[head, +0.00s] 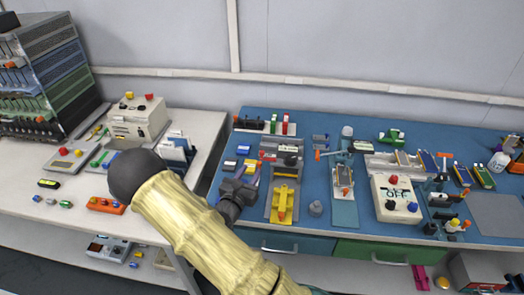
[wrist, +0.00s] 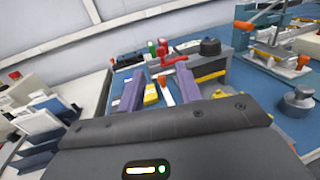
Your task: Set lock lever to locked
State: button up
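My gripper (wrist: 160,78) has two purple fingers, which stand apart in the wrist view with nothing clamped between them. A pale lever with an orange tip (wrist: 165,88) shows between the fingers; I cannot tell whether they touch it. A red lever (wrist: 172,62) lies just beyond the fingertips, beside a grey fixture with a black round knob (wrist: 210,47). No label tells which one is the lock lever or its setting. In the head view my gripper (head: 257,175) is over the blue bench, left of the grey and yellow fixture (head: 283,203), and partly hides the levers.
A rack with red and green pieces (head: 285,125) stands behind. A grey knob (head: 316,208) and a white box marked OFF (head: 396,205) stand to the right. A white table (head: 90,215) is at left.

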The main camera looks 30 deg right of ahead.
aim_at(261, 153)
jog(key=p+x, duration=0.1)
jog(key=x, duration=1)
jog(key=shift+w+d, duration=0.15)
jog(key=shift+p, duration=0.3)
grip_shut()
